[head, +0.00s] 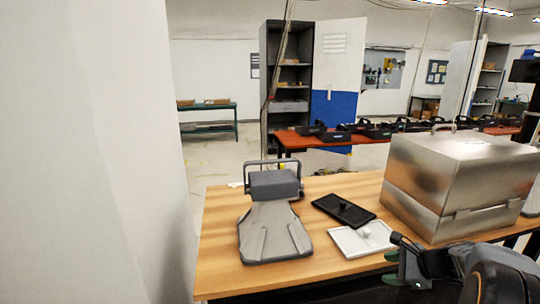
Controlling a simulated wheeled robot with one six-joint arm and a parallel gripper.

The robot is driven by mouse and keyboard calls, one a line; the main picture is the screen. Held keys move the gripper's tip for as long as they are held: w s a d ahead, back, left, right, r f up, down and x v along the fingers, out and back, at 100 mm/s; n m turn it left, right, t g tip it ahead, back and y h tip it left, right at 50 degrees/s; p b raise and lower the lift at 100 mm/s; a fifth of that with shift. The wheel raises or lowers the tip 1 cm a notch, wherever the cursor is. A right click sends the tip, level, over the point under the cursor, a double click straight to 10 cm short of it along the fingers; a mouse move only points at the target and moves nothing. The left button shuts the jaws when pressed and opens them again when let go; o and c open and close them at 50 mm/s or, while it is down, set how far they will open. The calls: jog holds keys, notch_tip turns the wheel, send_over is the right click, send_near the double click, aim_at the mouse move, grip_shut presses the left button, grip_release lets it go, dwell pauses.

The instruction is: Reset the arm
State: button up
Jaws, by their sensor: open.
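My gripper (402,262) shows at the lower right, in front of the near edge of the wooden table (222,262). Its dark and greenish fingers are apart, and I see nothing held between them. Part of my dark arm fills the lower right corner. The gripper appears just right of and below a white tray-like plate (350,243) with a small raised piece on it. How far above the table it is, I cannot tell.
A grey stand (272,238) sits at the table's left. A black flat tray (335,208) lies mid-table. A large metal box (455,178) stands at right, close behind my arm. A white wall (90,150) fills the left. A red table (300,140) behind holds several black items.

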jog(key=s+a+r+n+g+h+p, duration=0.1)
jog(key=s+a+r+n+h, duration=0.1)
jog(key=s+a+n, duration=0.6)
jog(key=s+a+r+n+g+h+p, duration=0.2)
jog(key=s+a+n+h, duration=0.2)
jog(key=s+a+n, duration=0.4)
jog(key=n, duration=0.5)
jog(key=shift+a+r, duration=0.3)
jog(key=shift+a, duration=0.1)
